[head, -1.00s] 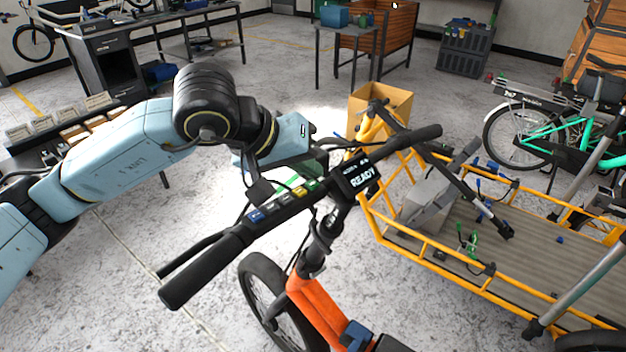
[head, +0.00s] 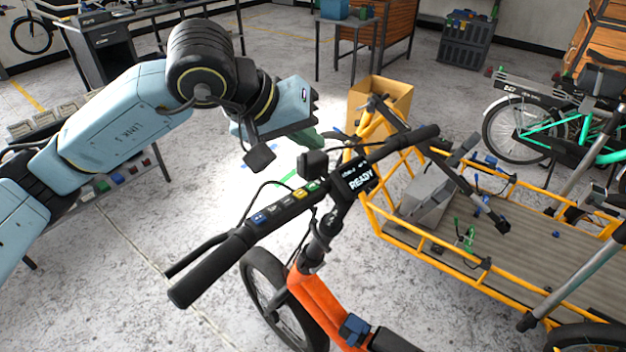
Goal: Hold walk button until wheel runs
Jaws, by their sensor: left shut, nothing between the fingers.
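The orange cargo bike (head: 318,300) stands in front of me, with its black handlebar (head: 215,265) across the middle. A control pad (head: 288,204) on the left bar carries blue, grey, yellow and green buttons; their labels are too small to read. The display (head: 355,178) reads READY. A bike wheel (head: 268,295) shows below; I cannot tell whether it turns. My left gripper (head: 310,139) is shut and empty, above and beyond the pad, apart from the buttons. Its fingers are partly hidden by its wrist. My right gripper is not in view.
The yellow-railed cargo bed (head: 520,240) fills the right, with a grey box (head: 425,197) in it. A cardboard box (head: 390,92) stands behind the handlebar. A workbench with bins (head: 110,182) is at left. Open floor (head: 110,285) lies at lower left.

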